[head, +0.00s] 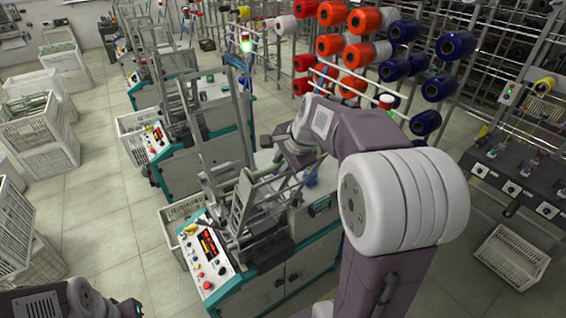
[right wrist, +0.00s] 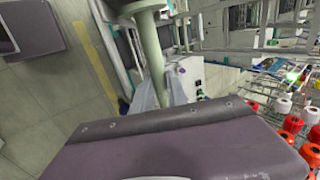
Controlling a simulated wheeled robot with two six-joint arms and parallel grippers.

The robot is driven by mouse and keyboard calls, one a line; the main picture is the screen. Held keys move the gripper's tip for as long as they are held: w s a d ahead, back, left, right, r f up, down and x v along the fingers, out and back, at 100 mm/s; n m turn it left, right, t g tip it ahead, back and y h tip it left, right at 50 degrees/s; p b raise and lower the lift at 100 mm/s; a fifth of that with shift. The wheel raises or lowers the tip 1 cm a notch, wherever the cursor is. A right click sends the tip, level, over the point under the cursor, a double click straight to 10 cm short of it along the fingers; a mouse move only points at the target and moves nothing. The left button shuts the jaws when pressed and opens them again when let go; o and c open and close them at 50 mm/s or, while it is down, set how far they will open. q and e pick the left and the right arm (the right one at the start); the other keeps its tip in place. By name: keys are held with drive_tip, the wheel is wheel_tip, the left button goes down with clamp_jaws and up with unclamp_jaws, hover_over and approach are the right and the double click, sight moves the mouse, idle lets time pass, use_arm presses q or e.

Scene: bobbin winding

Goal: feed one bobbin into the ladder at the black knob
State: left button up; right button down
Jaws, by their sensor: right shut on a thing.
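My right gripper (head: 284,160) reaches over the nearest winding machine (head: 300,225) from the right, behind the upper end of its grey metal ladder (head: 238,205). Its fingers are too small to make out in the head view. In the right wrist view a pale grey-green bobbin (right wrist: 151,50) stands upright at the top middle, and the gripper is shut on it. My purple wrist housing covers the lower part of that view. The control panel (head: 206,258) has coloured buttons and a red display. I cannot clearly make out a black knob. My left gripper is out of view.
Two similar machines stand farther back, one with its own panel (head: 155,138). White crates (head: 40,135) stand at the left, and another crate (head: 512,256) lies at the right. A rack of red, orange and blue spools (head: 345,50) stands behind. Open floor lies left of the machines.

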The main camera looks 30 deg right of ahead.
drive_tip(key=shift+b+x, duration=0.4)
drive_tip(key=shift+x, duration=0.6)
drive_tip(key=shift+s+f, duration=0.1)
drive_tip(key=shift+s+b+x, duration=0.15)
drive_tip(key=shift+b+x, duration=0.65)
drive_tip(key=shift+x, duration=0.65)
drive_tip(key=shift+s+b+x, duration=0.15)
drive_tip(key=shift+b+x, duration=0.65)
drive_tip(key=shift+x, duration=0.7)
drive_tip(key=shift+f, duration=0.2)
drive_tip(key=b+x, duration=0.2)
drive_tip(key=x, duration=0.2)
drive_tip(key=shift+f, duration=0.45)
